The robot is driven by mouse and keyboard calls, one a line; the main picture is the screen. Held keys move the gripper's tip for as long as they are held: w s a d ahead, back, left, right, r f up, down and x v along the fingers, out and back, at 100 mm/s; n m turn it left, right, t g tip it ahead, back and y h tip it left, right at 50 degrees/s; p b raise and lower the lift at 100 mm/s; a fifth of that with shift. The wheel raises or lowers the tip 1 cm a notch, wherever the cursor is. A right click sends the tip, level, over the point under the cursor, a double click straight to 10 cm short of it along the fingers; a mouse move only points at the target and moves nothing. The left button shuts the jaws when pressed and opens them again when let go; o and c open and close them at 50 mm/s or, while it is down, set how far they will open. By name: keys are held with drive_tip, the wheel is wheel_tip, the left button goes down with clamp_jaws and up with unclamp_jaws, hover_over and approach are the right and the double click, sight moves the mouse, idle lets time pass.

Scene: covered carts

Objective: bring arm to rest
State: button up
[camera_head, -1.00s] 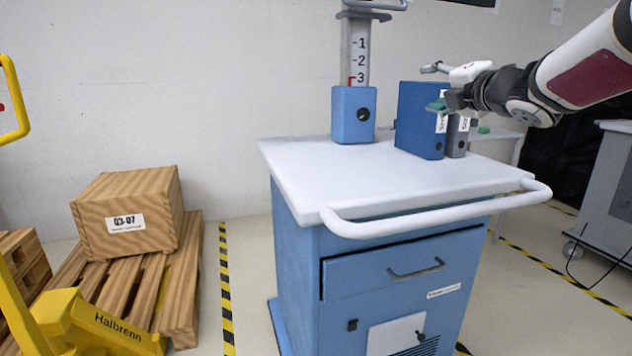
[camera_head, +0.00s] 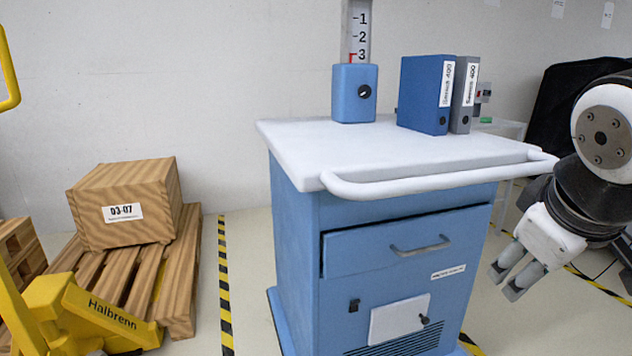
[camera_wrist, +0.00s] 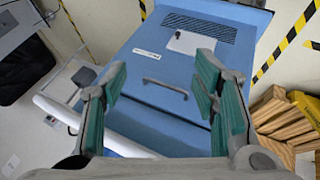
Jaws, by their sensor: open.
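My gripper (camera_head: 507,280) hangs at the right of the head view, fingers pointing down and to the left, beside the right side of the blue cart (camera_head: 400,285). It is apart from the cart, and nothing shows between its fingers. In the wrist view my gripper (camera_wrist: 165,90) shows two green-padded fingers set wide apart. The cart's blue front (camera_wrist: 185,75) with its drawer handle shows between and beyond them.
A white rail (camera_head: 440,180) runs along the cart top's near edge. On the top stand a blue binder (camera_head: 420,95), a grey binder (camera_head: 464,95) and a blue box (camera_head: 354,95). A wooden crate (camera_head: 128,205) on a pallet and a yellow pallet truck (camera_head: 85,315) stand left.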

drive_tip(key=s+a+f+m+g+y+b, duration=0.1)
drive_tip(key=s+a+f+m+g+y, duration=0.25)
drive_tip(key=s, duration=0.65)
drive_tip(key=s+a+f+m+g+h+b, duration=0.1)
drive_tip(key=s+a+f+g, duration=0.25)
drive_tip(key=s+f, duration=0.5)
wheel_tip(320, 180, up, 39)
drive_tip(key=s+t+p, duration=0.1)
drive_tip(key=t+p, duration=0.3)
drive_tip(key=p, duration=3.2)
drive_tip(key=shift+s+a+r+t, duration=0.2)
drive_tip(key=shift+s+t, duration=0.05)
drive_tip(key=shift+t, duration=0.15)
